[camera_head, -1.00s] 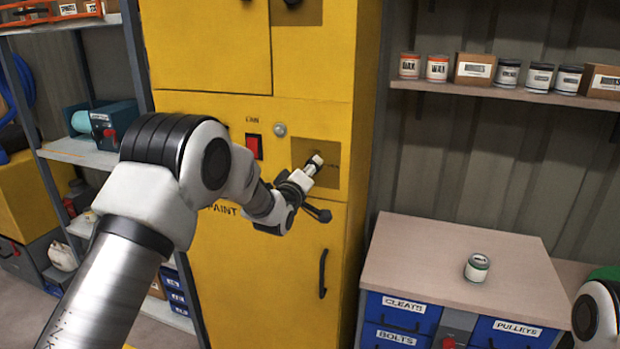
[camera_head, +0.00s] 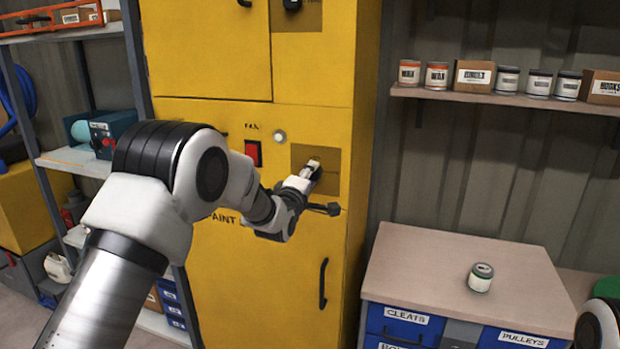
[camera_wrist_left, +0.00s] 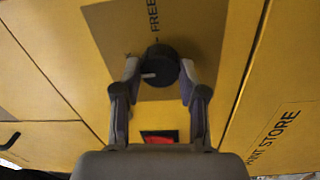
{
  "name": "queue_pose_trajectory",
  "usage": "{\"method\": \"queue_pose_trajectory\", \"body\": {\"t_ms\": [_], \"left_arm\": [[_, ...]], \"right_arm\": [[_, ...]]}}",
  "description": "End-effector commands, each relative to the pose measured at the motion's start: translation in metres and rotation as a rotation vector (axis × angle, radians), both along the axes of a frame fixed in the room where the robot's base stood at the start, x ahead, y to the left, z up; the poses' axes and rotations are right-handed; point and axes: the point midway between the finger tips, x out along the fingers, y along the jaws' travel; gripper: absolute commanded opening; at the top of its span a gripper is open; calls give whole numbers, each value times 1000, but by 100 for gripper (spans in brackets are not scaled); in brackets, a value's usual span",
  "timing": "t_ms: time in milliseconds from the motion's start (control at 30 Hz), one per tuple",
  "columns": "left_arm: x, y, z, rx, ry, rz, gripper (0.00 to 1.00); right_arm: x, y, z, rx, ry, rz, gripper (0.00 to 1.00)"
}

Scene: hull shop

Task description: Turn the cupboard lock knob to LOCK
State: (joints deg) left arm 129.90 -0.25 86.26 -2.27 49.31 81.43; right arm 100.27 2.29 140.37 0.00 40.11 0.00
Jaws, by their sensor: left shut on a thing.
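The round dark lock knob (camera_wrist_left: 161,64) sits on a brownish plate (camera_wrist_left: 205,30) on the yellow cupboard (camera_head: 215,60). A pale mark shows on the knob's left side in the left wrist view, and the word FREE stands above it on the plate. My left gripper (camera_wrist_left: 158,78) is shut on the knob, one finger at each side. In the head view the gripper (camera_head: 313,170) reaches the plate from the left and hides most of the knob. The LOCK label is not readable. My right gripper is not in view.
A red switch (camera_head: 253,153) and a round light button (camera_head: 279,136) are left of the plate. A black door handle (camera_head: 323,283) hangs below. A drawer cabinet (camera_head: 440,260) with a can (camera_head: 481,277) stands at right. Shelves (camera_head: 75,160) stand at left.

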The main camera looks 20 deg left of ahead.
Motion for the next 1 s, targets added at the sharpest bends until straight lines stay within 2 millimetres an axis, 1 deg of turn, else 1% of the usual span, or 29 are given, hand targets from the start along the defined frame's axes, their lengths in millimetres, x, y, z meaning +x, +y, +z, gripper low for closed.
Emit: {"method": "queue_pose_trajectory", "body": {"t_ms": [200,233,267,300,567,667,767,867,1000], "left_arm": [[0,0,0,-1,1,1,7],[0,0,0,-1,1,1,52],[0,0,0,-1,1,0,62],[0,0,0,-1,1,0,67],[0,0,0,1,1,0,67],[-5,0,0,1,1,0,67],[-20,1,-1,1,2,0,67],[-44,2,-2,1,3,1,67],[-81,3,-4,0,3,1,67]], "right_arm": [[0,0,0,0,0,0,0],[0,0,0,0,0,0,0],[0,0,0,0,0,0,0],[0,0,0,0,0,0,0],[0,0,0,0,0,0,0],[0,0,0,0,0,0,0],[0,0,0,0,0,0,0],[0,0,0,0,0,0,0],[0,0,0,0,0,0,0]]}}
